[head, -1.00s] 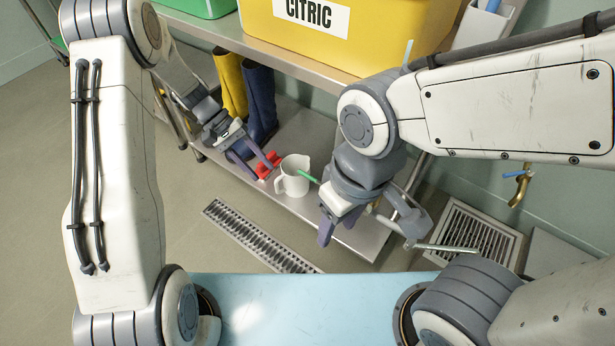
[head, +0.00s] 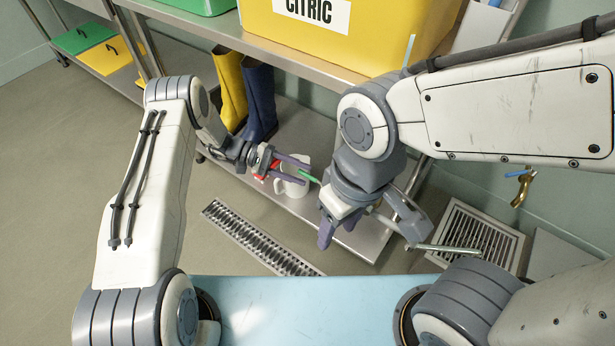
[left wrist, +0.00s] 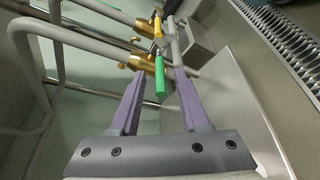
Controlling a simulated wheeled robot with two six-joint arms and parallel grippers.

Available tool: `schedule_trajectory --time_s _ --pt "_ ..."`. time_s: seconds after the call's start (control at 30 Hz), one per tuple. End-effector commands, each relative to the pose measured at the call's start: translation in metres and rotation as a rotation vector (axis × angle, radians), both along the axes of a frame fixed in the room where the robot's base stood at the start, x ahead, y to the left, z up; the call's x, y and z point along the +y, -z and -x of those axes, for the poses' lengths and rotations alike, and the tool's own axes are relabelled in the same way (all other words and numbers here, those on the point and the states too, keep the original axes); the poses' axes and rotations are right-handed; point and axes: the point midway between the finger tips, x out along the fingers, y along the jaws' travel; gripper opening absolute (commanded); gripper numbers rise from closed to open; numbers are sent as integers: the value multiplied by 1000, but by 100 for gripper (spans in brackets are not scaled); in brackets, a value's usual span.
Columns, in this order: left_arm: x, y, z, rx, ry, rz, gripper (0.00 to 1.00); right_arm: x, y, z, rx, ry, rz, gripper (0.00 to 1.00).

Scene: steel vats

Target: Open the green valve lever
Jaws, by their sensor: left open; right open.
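The green valve lever (left wrist: 160,73) hangs from a brass valve body on a grey pipe in the left wrist view. In the head view a short green bar (head: 309,176) shows at the tips of my left gripper (head: 306,172). In the left wrist view my left gripper (left wrist: 160,76) is open, with one purple finger on each side of the green lever and a visible gap to each. I cannot tell how deep the lever sits between them. My right gripper (head: 328,228) is open and low, right of the left one, partly hidden by its own wrist.
A yellow lever (left wrist: 157,25) is on a second brass valve beyond the green one. A white jug (head: 292,186) and a red item stand on the steel shelf below my left gripper. Blue boots (head: 260,100), a yellow CITRIC bin (head: 350,45) and a floor drain (head: 260,238) are near.

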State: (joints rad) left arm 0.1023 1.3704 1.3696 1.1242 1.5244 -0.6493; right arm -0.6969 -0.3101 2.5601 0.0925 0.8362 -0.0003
Motion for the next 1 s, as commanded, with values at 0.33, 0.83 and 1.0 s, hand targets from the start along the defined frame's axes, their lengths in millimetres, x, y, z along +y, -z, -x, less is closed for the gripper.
schedule_trajectory --time_s 0.33,0.83,1.0 --pt "-26 6 8 0 1 -1 46 0 6 0 0 0 0 52" --pt "-26 6 8 0 1 -1 0 0 6 0 0 0 0 52" --pt "-26 6 8 0 1 -1 0 0 6 0 0 0 0 52"
